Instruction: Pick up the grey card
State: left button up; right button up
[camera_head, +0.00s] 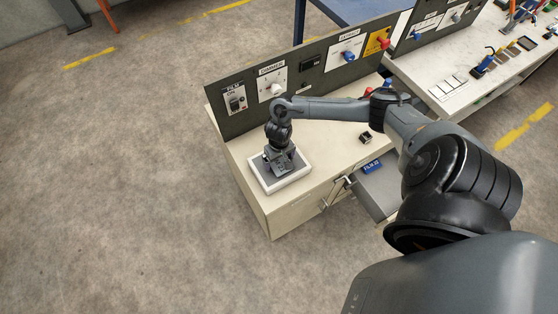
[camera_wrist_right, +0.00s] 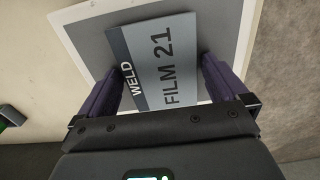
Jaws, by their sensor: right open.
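The grey card (camera_wrist_right: 165,60), printed "WELD" and "FILM 21", lies on the grey middle of a white-rimmed tray (camera_wrist_right: 250,20) in the right wrist view. My right gripper (camera_wrist_right: 160,78) is open, with one dark finger at each side of the card. Whether the fingers touch the card is not clear. In the head view my right gripper (camera_head: 280,162) points down over the tray (camera_head: 299,175) at the left end of the cabinet top, hiding most of the card. My left gripper is not in view.
An upright control panel (camera_head: 315,70) with switches runs along the back of the cabinet top (camera_head: 240,150). A small black object (camera_head: 365,137) stands to the right of the tray. Floor lies left.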

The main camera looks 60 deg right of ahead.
jog(key=shift+c, duration=0.2)
jog(key=c, duration=0.8)
